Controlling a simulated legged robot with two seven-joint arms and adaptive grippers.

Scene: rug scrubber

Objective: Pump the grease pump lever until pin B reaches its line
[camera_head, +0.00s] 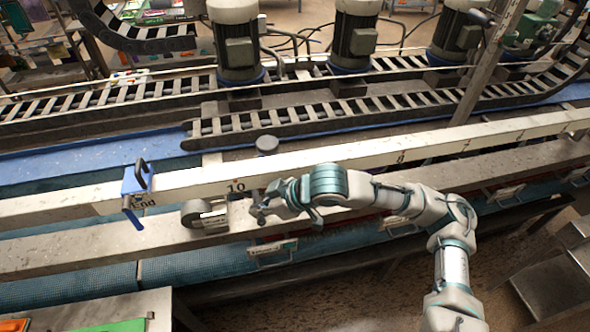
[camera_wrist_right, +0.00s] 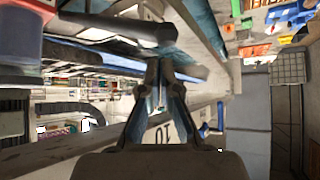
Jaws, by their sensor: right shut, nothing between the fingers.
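My right gripper (camera_head: 259,208) is in front of the long pale rail, just right of a grey round body with a white label (camera_head: 205,215), probably the grease pump. Its fingers are shut with nothing between them; the fingertips also show in the right wrist view (camera_wrist_right: 160,70). A dark grey cylinder (camera_wrist_right: 110,28) lies beyond the fingertips in the right wrist view. I cannot make out pin B or its line. My left gripper is not in view.
The pale rail (camera_head: 330,162) carries numbers and "End" at its left. A blue clamp with a black handle (camera_head: 133,187) sits on it. Motors (camera_head: 237,40) and chain tracks are behind. Grey metal steps (camera_head: 555,285) stand at lower right; floor is free at the front.

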